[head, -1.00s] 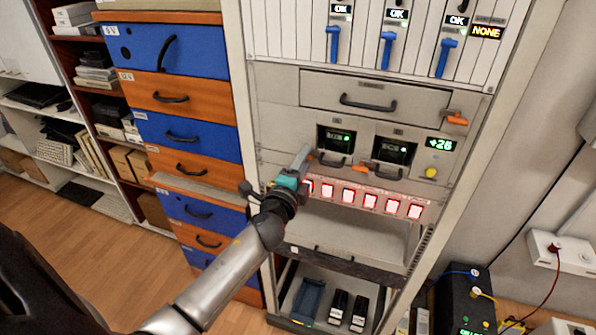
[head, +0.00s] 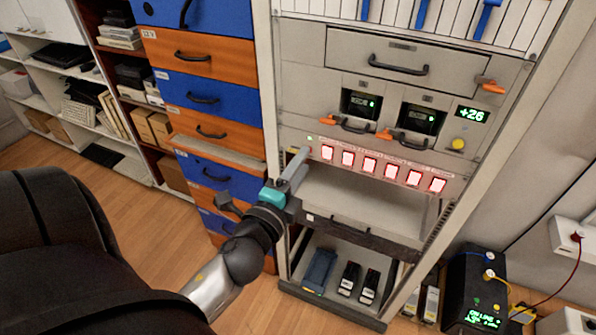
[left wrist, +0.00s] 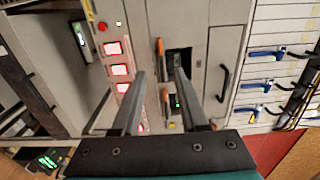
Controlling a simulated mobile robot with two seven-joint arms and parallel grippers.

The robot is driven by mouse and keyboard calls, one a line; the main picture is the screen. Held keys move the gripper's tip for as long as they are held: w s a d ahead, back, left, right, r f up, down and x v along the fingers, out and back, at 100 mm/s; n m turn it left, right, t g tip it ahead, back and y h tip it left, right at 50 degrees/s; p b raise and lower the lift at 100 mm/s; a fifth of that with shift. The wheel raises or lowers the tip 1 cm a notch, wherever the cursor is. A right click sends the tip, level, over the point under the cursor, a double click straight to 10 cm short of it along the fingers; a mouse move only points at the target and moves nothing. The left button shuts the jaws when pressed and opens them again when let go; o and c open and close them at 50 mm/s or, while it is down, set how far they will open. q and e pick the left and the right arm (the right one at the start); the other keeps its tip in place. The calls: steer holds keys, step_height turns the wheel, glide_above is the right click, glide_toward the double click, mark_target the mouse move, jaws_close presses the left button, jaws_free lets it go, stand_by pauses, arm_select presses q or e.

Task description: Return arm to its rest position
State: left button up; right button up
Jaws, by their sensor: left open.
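My left gripper (head: 297,168) is in front of the left edge of the equipment rack (head: 268,100), just left of the row of red-lit buttons (head: 366,165). In the left wrist view its two fingers (left wrist: 160,85) stand apart with nothing between them. Behind them the red-lit buttons (left wrist: 119,69) and a small dark display module (left wrist: 179,64) show. The left arm bends up from the bottom of the head view. My right gripper does not show.
A blue and orange drawer cabinet (head: 200,54) stands left of the rack. The rack has a wide drawer (head: 378,68) above and an open lower bay with a blue item (head: 319,270). A black power unit (head: 472,290) with cables stands at right. Wooden floor (head: 135,225) is clear at left.

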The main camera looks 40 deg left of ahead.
arm_select(q)
steer(key=shift+s+d, duration=0.1)
steer(key=shift+s, duration=0.4)
steer(key=s+d+f+n+g+h+b, duration=0.1)
steer(key=s+f+n+g+b, duration=0.15)
steer(key=f, duration=1.05)
steer(key=s+d+f+n+g+h+b, duration=0.1)
steer(key=s+d+f+n+g+b, duration=0.15)
steer(key=f, duration=1.05)
steer(key=s+d+f+n+g+b, duration=0.1)
steer(key=s+f+g+b, duration=0.15)
steer(key=f, duration=1.05)
steer(key=s+d+f+n+g+b, duration=0.1)
steer(key=s+f+n+g+b, duration=0.1)
steer(key=s+f, duration=0.6)
steer(key=s+d+f+n+g+h+b, duration=0.1)
steer(key=s+f+g, duration=0.3)
steer(key=s+f, duration=0.4)
steer(key=s+d+f+n+g+h+b, duration=0.1)
steer(key=s+d+f+n+g+b, duration=0.1)
steer(key=s+f, duration=0.6)
steer(key=shift+s+d+f+n+g+b, duration=0.3)
steer(key=shift+s+n+g+b, duration=0.25)
steer(key=shift+s+n, duration=0.45)
